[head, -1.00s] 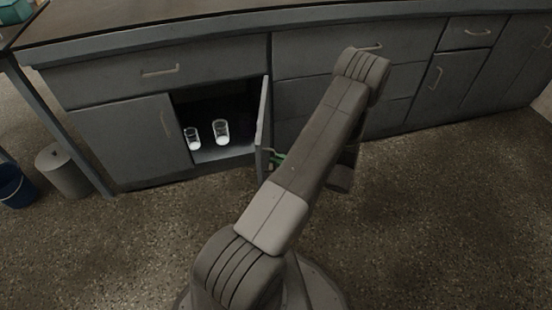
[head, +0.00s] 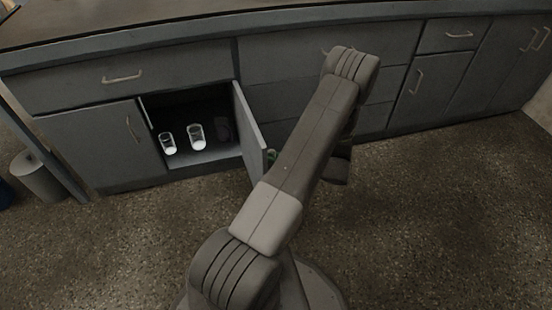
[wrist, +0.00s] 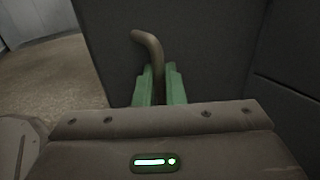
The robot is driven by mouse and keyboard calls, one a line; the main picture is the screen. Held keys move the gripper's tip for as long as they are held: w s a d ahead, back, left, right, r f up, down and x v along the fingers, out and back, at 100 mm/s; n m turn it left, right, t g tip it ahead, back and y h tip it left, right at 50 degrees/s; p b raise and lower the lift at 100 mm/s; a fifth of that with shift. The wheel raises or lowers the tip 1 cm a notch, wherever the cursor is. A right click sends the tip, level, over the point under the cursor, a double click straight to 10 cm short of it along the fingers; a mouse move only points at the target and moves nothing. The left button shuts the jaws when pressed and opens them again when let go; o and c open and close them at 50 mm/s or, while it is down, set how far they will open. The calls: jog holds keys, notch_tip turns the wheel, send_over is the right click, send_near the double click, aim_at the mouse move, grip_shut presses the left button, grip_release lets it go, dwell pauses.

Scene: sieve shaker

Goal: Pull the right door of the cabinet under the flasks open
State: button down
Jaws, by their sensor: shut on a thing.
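The grey right door (head: 250,125) of the low cabinet stands swung out from the front, its inner face showing in the head view. The dark opening beside it holds two clear glass vessels (head: 195,137) with white in them. In the wrist view a bent bar handle (wrist: 150,45) stands out from the door's dark face (wrist: 200,45). My gripper (wrist: 158,85), with green fingers, is shut on this handle. In the head view only a bit of green finger (head: 271,155) shows beside the door's free edge; my arm hides the rest.
The cabinet's left door (head: 95,150) is shut, with a drawer (head: 130,80) above. More shut drawers and doors run to the right. A grey bin (head: 38,178) stands at the far left. The speckled floor (head: 430,220) in front is clear.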

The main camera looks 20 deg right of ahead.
jog(key=shift+w, duration=0.3)
jog(key=c, duration=1.5)
grip_release()
jog(key=shift+a, duration=0.1)
jog(key=shift+s, duration=0.15)
jog(key=p+v, duration=0.2)
jog(key=v, duration=1.1)
jog(key=shift+s+d+p, duration=0.1)
jog(key=shift+d+p, duration=0.25)
jog(key=shift+p, duration=0.05)
